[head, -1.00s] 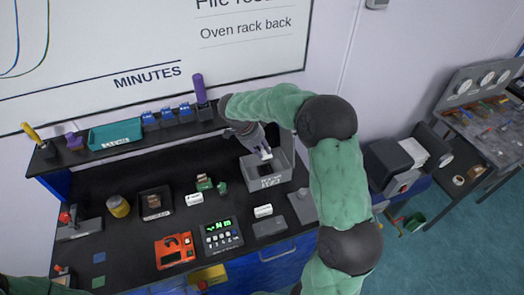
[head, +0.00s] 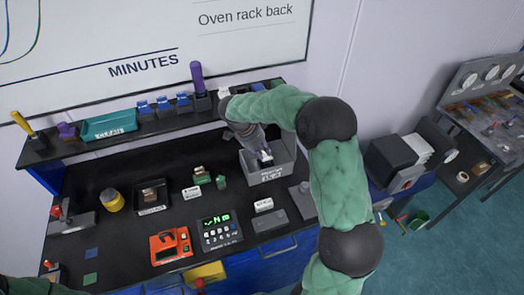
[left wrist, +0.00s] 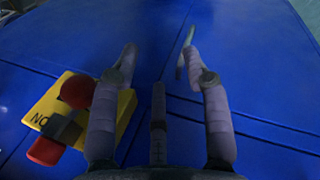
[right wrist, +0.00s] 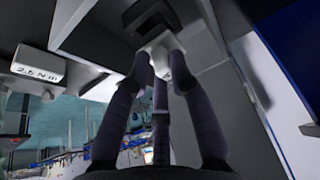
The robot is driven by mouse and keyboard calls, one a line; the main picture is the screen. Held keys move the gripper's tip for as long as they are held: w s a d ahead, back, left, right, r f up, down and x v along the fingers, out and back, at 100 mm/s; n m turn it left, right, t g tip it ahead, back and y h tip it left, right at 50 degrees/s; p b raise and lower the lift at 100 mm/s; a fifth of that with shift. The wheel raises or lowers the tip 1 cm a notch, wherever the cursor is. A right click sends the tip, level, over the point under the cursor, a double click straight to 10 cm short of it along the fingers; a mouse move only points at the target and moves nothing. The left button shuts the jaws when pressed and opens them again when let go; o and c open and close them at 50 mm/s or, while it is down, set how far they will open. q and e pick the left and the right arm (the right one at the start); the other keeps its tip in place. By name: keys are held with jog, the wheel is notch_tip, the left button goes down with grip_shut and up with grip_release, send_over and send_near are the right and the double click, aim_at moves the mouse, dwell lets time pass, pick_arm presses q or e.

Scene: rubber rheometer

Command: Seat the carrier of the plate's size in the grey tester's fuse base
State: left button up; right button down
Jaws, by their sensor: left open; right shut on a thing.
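My right gripper (head: 264,154) is shut on a small white piece (right wrist: 160,43), at the open grey box (head: 268,175) with a white front label. The label is too small to read in the head view. In the right wrist view the fingertips (right wrist: 161,64) meet on the piece against grey surfaces; I cannot tell whether it touches them. A dark grey keypad unit (head: 219,233) with a green display stands at the front. Small green-and-white parts (head: 202,176) stand left of the box. My left gripper (left wrist: 160,60) is open and empty above blue drawer fronts.
An orange device (head: 171,246) stands left of the keypad unit. A white block (head: 264,205) and a flat grey block (head: 270,222) lie before the box. A yellow box with a red knob (left wrist: 85,112) is beside my left gripper. A shelf with handled tools runs behind.

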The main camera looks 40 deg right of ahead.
dwell(0.4)
jog(key=shift+b, duration=0.45)
jog(key=shift+b, duration=0.75)
dwell(1.1)
jog(key=shift+f+b, duration=1.5)
jog(key=shift+b, duration=0.15)
jog(key=c, duration=1)
grip_release()
jog(key=v, duration=1.2)
